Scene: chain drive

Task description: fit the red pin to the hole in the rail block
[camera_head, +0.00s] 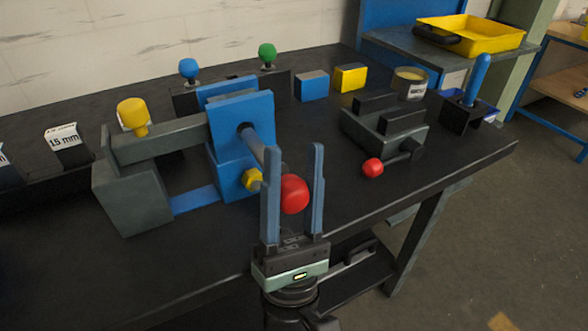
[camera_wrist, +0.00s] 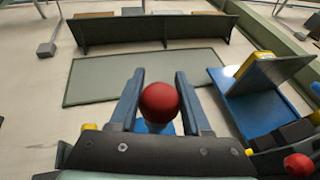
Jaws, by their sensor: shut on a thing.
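My gripper (camera_head: 296,147) stands upright in front of the bench, its blue fingers on either side of a red ball head (camera_head: 294,194), which I take as the red pin's. A grey block with two dark bars (camera_head: 372,135) stands to the right, perhaps the rail block. Its hole is not clear.
A second red ball (camera_head: 372,168) lies in front of the grey block, near a dark cylinder (camera_head: 411,148). A yellow knob (camera_head: 133,114), a yellow bolt (camera_head: 252,180) and a blue peg (camera_head: 477,80) stand around. The bench (camera_head: 330,195) is bare between the blue and grey blocks.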

